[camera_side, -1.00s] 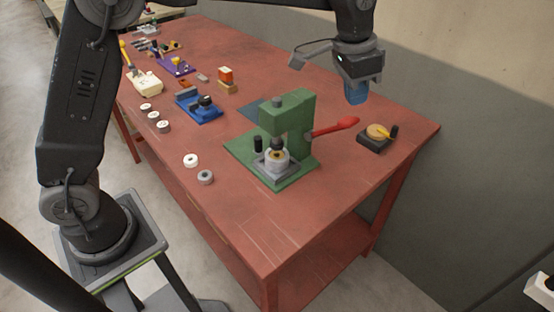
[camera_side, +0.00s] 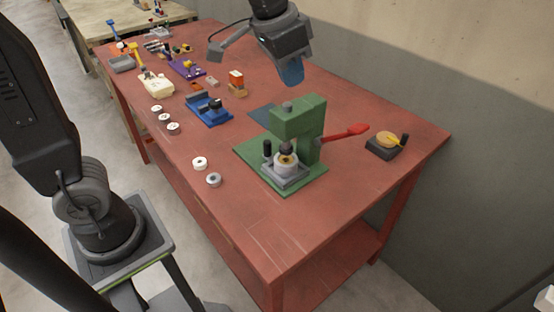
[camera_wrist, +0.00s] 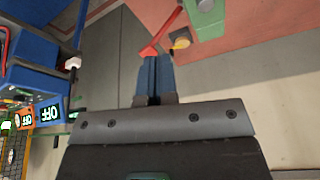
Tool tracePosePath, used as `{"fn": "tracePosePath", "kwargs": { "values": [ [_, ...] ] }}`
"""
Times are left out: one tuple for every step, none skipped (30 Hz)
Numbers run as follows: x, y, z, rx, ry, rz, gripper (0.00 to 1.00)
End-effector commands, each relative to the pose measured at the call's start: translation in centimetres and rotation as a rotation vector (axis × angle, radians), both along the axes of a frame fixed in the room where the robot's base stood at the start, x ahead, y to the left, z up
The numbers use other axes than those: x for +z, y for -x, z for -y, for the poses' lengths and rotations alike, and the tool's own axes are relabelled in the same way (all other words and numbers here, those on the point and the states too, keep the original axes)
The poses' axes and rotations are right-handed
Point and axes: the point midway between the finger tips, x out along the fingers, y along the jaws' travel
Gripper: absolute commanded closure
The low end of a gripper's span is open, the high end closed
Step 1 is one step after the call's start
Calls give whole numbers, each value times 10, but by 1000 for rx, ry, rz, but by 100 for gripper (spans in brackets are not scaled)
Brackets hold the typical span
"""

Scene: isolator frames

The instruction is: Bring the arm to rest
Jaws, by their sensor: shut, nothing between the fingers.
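My gripper (camera_side: 291,74) hangs above the far side of the red table, behind the green press, with its blue fingers shut and empty. In the wrist view the blue fingers (camera_wrist: 154,78) lie together side by side. The green press (camera_side: 300,122) stands on the table with a red lever (camera_side: 346,133) sticking out to the right. A round pale part with a dark knob (camera_side: 286,161) sits in its grey holder. My gripper is apart from the press and touches nothing.
A dark block with a yellow-topped disc (camera_side: 386,146) sits near the right edge. A blue fixture (camera_side: 209,109), a cream fixture (camera_side: 157,84), a purple fixture (camera_side: 187,67) and several small round parts stand left. A grey wall runs behind the table. Blue boxes (camera_wrist: 33,62) show in the wrist view.

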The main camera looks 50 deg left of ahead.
Motion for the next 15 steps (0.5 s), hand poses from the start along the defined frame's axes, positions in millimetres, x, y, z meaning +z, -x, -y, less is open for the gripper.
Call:
{"fn": "tracePosePath", "kwargs": {
  "values": [
    [2, 21, -10, 34, 4, 22, 100],
    [1, 33, -15, 54, 8, 32, 100],
    [-2, 48, -22, 79, 10, 48, 100],
    [-4, 60, -26, 99, 14, 58, 100],
    [-7, 71, -30, 118, 16, 69, 100],
    [-12, 85, -36, 144, 20, 84, 100],
    [-16, 96, -39, 161, 23, 92, 100],
    [-20, 105, -42, 178, 26, 103, 100],
    [-26, 117, -46, 200, 29, 115, 100],
    [-31, 125, -48, 215, 31, 123, 100],
    [-35, 132, -50, 227, 34, 132, 100],
    [-41, 141, -52, 243, 36, 140, 100],
    [-45, 146, -54, 254, 39, 146, 100],
    [-48, 150, -55, 262, 40, 150, 100],
    [-52, 155, -56, 271, 41, 156, 100]
  ]
}}
